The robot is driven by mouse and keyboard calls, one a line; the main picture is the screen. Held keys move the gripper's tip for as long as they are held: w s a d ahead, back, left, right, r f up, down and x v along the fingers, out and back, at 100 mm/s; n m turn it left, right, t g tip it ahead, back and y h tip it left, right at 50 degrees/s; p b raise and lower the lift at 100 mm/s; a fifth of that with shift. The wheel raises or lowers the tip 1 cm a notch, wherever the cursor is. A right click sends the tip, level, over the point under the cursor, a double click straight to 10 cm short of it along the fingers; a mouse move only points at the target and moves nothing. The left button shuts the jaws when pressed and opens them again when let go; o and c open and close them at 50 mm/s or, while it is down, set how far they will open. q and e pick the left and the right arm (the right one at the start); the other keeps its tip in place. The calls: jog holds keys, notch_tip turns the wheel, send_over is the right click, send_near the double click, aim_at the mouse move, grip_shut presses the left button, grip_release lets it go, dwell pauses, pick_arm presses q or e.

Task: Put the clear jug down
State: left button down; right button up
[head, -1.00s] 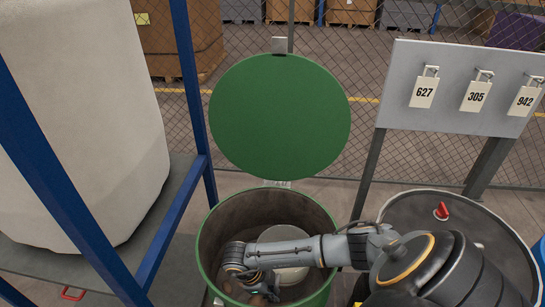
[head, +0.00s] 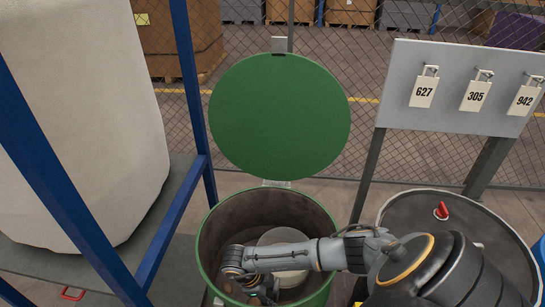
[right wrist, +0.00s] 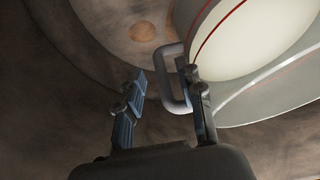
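The clear jug (head: 280,237) stands inside the open green drum (head: 211,222), partly hidden behind my right arm. In the right wrist view the jug (right wrist: 255,35) shows pale contents, a red line around its wall and a grey handle (right wrist: 171,82). My right gripper (right wrist: 168,98) is open, with its fingers on either side of the handle's outer bar. The left finger is clear of the handle; the right finger is on the jug's side of it. In the head view the right gripper (head: 262,290) is low in the drum, partly hidden by its wrist. My left gripper is not in view.
The drum's round green lid (head: 280,117) stands raised behind it. A grey drum (head: 400,205) with a red knob is to the right. A blue frame (head: 170,235) with a large white sack (head: 80,120) is to the left. A tag board (head: 455,65) stands behind.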

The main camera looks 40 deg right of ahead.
jog(key=v, duration=1.1)
jog(key=shift+w+r, duration=0.1)
